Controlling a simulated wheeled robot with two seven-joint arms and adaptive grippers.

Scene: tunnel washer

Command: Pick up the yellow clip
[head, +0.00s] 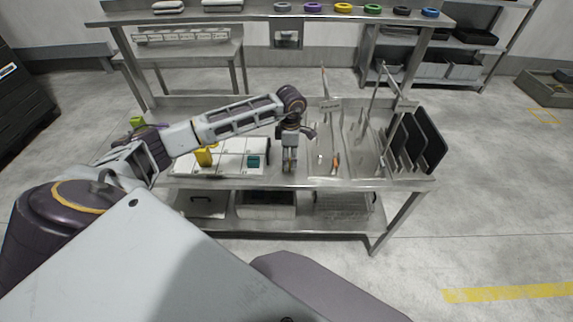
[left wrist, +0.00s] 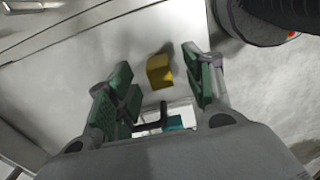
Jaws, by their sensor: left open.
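The yellow clip (head: 204,156) stands on a white compartmented tray (head: 225,171) at the left of the steel table. My left gripper (head: 290,168) hangs down over the table to the right of the clip, apart from it. In the left wrist view the left gripper (left wrist: 156,66) is open, with green finger pads and nothing held. A yellow block, apparently the clip (left wrist: 160,71), shows between its fingers there; its depth from them is hard to judge. My right gripper is not in view.
A teal piece (head: 253,161) lies on the tray between clip and gripper; a teal piece also shows in the left wrist view (left wrist: 174,123). A green piece (head: 137,121) is at the far left. Upright dark panels (head: 427,140) stand at the table's right. Coloured rings line the shelf (head: 260,15) behind.

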